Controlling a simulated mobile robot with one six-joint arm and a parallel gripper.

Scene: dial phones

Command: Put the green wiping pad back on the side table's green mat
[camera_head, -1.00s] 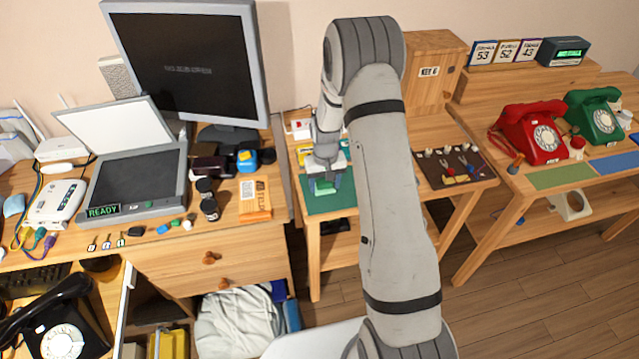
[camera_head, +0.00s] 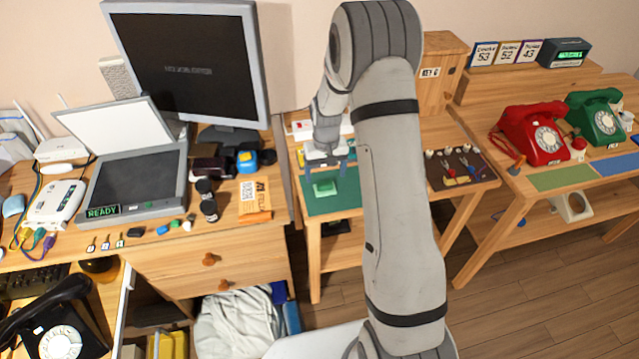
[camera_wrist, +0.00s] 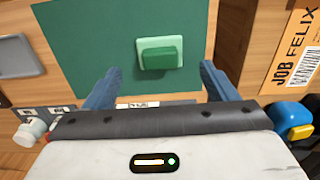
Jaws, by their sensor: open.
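The green wiping pad (camera_head: 325,187) lies on the green mat (camera_head: 318,205) on the side table. In the wrist view the pad (camera_wrist: 160,54) shows a darker green grip on a pale green base, flat on the mat (camera_wrist: 90,50) with bare mat around it. My gripper (camera_head: 325,168) is open and empty above the mat. In the wrist view its two blue-grey fingers (camera_wrist: 158,85) are spread wide, with the pad beyond their tips and apart from them.
My arm hides part of the side table's right side. An orange-and-white job envelope (camera_head: 254,198) lies on the desk to the left. A dark tool mat (camera_head: 455,168) with small tools is to the right. A monitor (camera_head: 187,60) stands at the back left.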

